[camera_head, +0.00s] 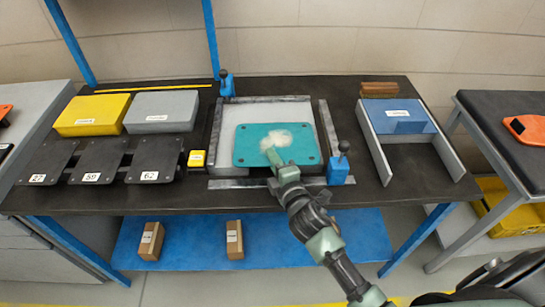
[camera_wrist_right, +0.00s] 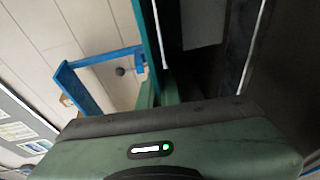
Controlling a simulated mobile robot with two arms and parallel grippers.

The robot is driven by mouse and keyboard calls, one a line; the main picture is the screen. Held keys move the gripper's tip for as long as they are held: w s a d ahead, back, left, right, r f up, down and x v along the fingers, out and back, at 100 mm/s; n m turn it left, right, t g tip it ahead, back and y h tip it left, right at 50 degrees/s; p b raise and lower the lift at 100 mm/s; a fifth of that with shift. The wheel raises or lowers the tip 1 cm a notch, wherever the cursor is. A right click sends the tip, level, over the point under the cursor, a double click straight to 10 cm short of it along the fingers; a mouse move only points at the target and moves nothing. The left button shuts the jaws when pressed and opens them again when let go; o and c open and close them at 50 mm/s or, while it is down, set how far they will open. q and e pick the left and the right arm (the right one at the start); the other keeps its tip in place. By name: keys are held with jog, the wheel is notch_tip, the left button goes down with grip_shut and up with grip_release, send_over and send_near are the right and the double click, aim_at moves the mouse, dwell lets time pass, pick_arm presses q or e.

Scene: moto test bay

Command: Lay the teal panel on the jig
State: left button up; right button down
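The teal panel (camera_head: 250,150) shows in the head view over the front part of the jig, a light plate with grey rails (camera_head: 275,108). My right gripper (camera_head: 272,155) is at the panel's near edge, one finger over its top face. In the right wrist view the panel (camera_wrist_right: 149,40) is seen almost edge-on, running between the two fingers (camera_wrist_right: 158,92), which look closed on it. Whether the panel touches the jig is hard to tell. My left gripper is not in view.
Blue clamps stand at the jig's back left (camera_head: 227,86) and front right (camera_head: 339,168). Dark numbered plates (camera_head: 100,158), a yellow box (camera_head: 90,115) and a grey box (camera_head: 160,110) lie to the left. A U-shaped blue and grey frame (camera_head: 400,115) lies to the right.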

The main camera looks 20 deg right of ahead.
jog(key=shift+f, duration=0.2)
jog(key=c, duration=1.4)
grip_release()
jog(key=shift+f+b, duration=0.55)
jog(key=shift+f, duration=0.05)
jog(key=shift+s, duration=0.1)
jog(key=shift+s+a, duration=0.35)
jog(key=shift+s, duration=0.8)
jog(key=shift+s+a, duration=0.35)
jog(key=shift+s, duration=0.85)
jog(key=shift+s+a, duration=0.35)
jog(key=shift+s, duration=0.8)
